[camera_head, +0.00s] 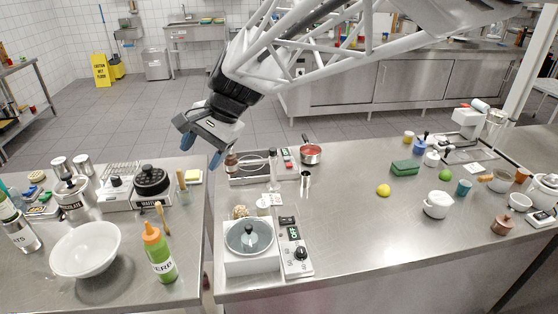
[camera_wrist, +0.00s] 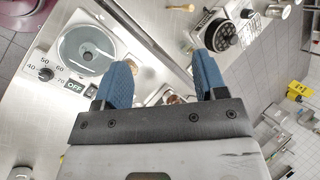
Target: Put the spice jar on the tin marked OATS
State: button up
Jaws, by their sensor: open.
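A tin with lettering ending in "ATS" (camera_head: 20,232) stands at the far left edge of the left counter, partly cut off by the frame. A small brown jar with a dark lid (camera_head: 231,161), which looks like the spice jar, stands at the back left of the right counter; I cannot read a label. My gripper (camera_head: 201,151) is open and empty, with blue fingers pointing down, above and left of that jar near the gap between counters. In the wrist view, its fingers (camera_wrist: 162,62) are apart, and a small reddish-brown round thing (camera_wrist: 171,99) shows low between them.
A white bowl (camera_head: 85,250), a green bottle (camera_head: 160,257), a waffle maker (camera_head: 151,181) and a CHOCOLATE tin (camera_head: 75,204) crowd the left counter. The right counter's middle front is clear.

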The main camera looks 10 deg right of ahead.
jog(key=s+d+f+n+t+h, duration=0.1)
jog(key=s+d+f+n+h, duration=0.1)
jog(key=s+d, duration=0.8)
jog(key=s+d+f+n+t+h, duration=0.1)
jog(key=s+d+f+n+h, duration=0.2)
jog(key=s+d, duration=0.7)
jog(key=d+f+h, duration=0.1)
jog(key=d, duration=0.3)
jog(key=shift+s+d+f+n+t, duration=0.15)
jog(key=shift+s+f+n+t, duration=0.15)
jog(key=shift+s+f, duration=0.05)
